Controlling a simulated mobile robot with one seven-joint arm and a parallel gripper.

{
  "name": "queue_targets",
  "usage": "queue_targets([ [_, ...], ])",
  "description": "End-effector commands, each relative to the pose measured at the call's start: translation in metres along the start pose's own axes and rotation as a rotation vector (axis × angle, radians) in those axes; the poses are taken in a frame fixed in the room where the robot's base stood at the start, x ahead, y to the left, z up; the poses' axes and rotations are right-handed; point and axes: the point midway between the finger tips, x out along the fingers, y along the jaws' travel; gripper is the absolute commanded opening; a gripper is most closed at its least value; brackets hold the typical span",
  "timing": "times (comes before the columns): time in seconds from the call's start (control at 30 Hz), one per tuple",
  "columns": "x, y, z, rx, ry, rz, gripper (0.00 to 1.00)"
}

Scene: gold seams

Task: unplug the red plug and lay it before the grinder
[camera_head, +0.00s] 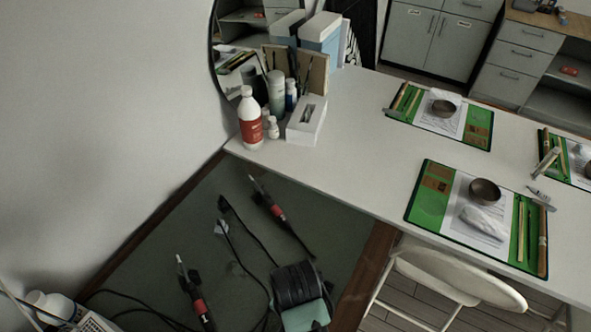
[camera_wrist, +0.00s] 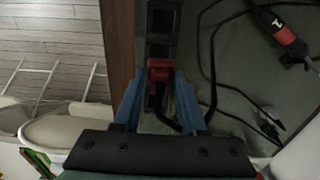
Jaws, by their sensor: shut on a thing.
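In the wrist view, my gripper (camera_wrist: 160,78) has its two blue fingers closed on a red plug (camera_wrist: 159,66). The plug is over a dark power strip (camera_wrist: 163,25); I cannot tell whether it is still seated in a socket. A black cord runs from the plug back between the fingers. A red and black hand tool (camera_wrist: 278,30), possibly the grinder, lies at the upper right. In the head view, two similar tools lie on the dark green surface, one further back (camera_head: 270,205) and one nearer (camera_head: 196,296); I cannot tell which is the grinder. My arm hides the plug there.
Black cords (camera_head: 243,235) loop over the green surface, which has a brown wooden edge (camera_head: 367,262). A white table (camera_head: 360,170) carries bottles, a tissue box (camera_head: 306,122) and green mats (camera_head: 427,205) with bowls. White chairs (camera_head: 440,275) stand at the right.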

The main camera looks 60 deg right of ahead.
Motion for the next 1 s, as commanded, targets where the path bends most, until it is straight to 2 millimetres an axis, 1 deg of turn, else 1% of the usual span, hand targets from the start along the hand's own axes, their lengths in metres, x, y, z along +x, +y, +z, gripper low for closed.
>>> queue_targets([
  [0.03, -0.008, -0.001, -0.001, 0.0, 0.002, -0.003, 0.0],
  [0.1, -0.016, -0.001, -0.001, 0.0, 0.001, -0.002, 0.0],
  [0.3, -0.031, 0.0, 0.0, 0.001, 0.0, 0.0, 0.0],
  [1.0, -0.06, 0.0, 0.0, 0.001, -0.001, 0.0, 0.0],
])
